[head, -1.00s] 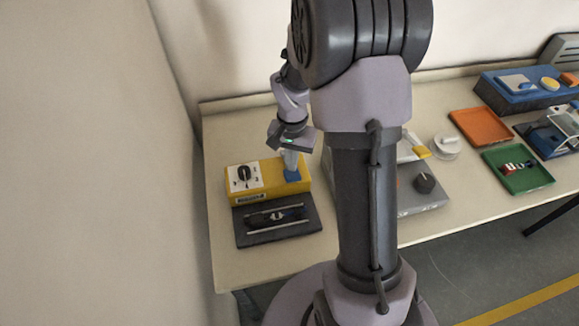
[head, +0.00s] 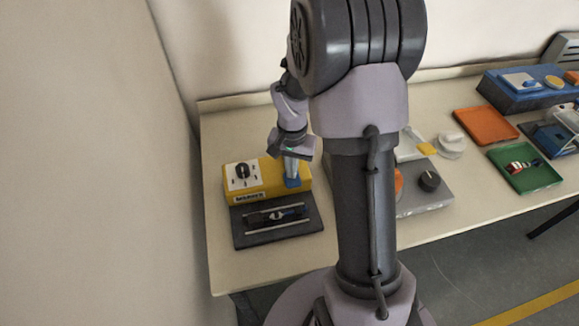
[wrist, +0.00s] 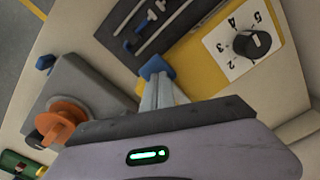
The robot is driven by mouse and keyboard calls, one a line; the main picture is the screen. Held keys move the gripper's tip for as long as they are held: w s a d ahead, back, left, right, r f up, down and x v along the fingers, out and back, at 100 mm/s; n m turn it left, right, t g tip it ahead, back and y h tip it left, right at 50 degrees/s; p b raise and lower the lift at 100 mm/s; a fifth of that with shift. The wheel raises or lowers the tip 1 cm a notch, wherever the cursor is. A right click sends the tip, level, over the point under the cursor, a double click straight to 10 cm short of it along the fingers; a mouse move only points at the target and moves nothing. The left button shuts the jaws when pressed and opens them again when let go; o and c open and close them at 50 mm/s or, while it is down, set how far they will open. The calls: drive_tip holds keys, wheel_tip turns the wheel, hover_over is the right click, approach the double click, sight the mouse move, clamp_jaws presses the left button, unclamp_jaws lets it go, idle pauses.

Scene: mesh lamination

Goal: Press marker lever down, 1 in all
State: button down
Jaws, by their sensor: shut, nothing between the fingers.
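The yellow marker box (head: 265,179) stands on the left of the table, with a white dial plate and black knob (head: 242,171) on its left part. The blue marker lever (head: 292,183) is at the box's right end. It also shows in the wrist view (wrist: 154,67). My gripper (head: 291,176) is shut and empty, pointing down with its fingertips at the blue lever. In the wrist view the fingertips (wrist: 157,80) meet or nearly meet the lever; they partly hide it, and I cannot tell how far down it is.
A dark tray with rails (head: 277,225) lies in front of the yellow box. A grey machine with a dark knob (head: 429,181) stands to the right, partly behind my arm. Orange (head: 485,125) and green (head: 545,180) trays and a blue box (head: 525,95) are farther right.

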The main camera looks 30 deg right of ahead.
drive_tip(key=shift+f, duration=0.35)
drive_tip(key=shift+r, duration=0.1)
wheel_tip(320, 180, up, 9)
drive_tip(key=p, duration=0.6)
drive_tip(key=shift+p, duration=0.4)
